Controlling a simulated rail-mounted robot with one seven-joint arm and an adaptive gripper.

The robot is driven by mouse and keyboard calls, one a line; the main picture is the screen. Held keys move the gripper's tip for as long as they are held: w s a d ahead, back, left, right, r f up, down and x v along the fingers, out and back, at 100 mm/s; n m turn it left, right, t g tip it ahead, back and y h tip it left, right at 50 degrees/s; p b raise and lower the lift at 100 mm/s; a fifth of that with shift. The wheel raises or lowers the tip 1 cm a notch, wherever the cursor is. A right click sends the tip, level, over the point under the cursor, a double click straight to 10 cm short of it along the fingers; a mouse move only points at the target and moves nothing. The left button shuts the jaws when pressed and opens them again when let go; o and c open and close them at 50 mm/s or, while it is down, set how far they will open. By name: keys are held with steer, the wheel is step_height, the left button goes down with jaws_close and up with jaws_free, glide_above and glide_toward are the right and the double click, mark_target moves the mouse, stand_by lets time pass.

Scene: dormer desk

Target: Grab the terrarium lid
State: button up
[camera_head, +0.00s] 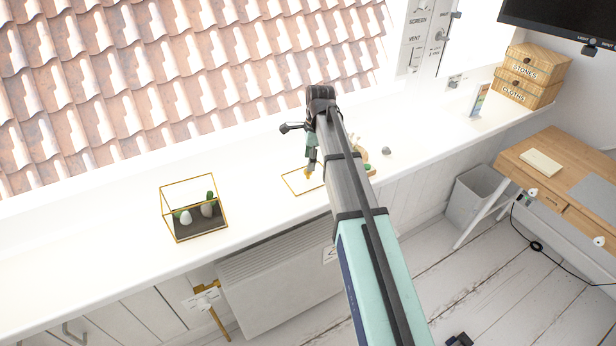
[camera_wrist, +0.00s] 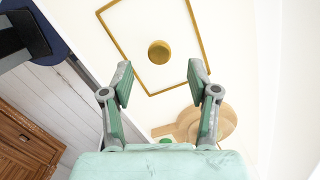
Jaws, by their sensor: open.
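The terrarium lid, a flat square pane with a thin gold frame, lies on the white sill in the head view (camera_head: 290,186). In the wrist view its round gold knob (camera_wrist: 159,52) stands at its middle. My gripper (camera_wrist: 160,76) is open and empty; the knob appears between and just beyond its two fingertips. In the head view my gripper (camera_head: 311,160) hangs over the lid, and my arm hides part of the lid's right side. The glass terrarium (camera_head: 195,221) stands open at the top to the left, with small cacti and a pale stone inside.
A round wooden object (camera_wrist: 222,120) with a green part lies beside the lid, close to one finger. A small grey stone (camera_head: 386,151) lies farther right. The sill's front edge runs close to the lid. The sill between terrarium and lid is clear.

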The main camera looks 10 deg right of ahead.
mark_target(308, 175)
steer(key=shift+a+f+p, duration=0.2)
steer(key=shift+f+p, duration=0.25)
steer(key=shift+f, duration=0.9)
steer(key=shift+a+f+p, duration=0.15)
steer(key=shift+f+p, duration=0.25)
steer(key=shift+f, duration=0.95)
jaws_close()
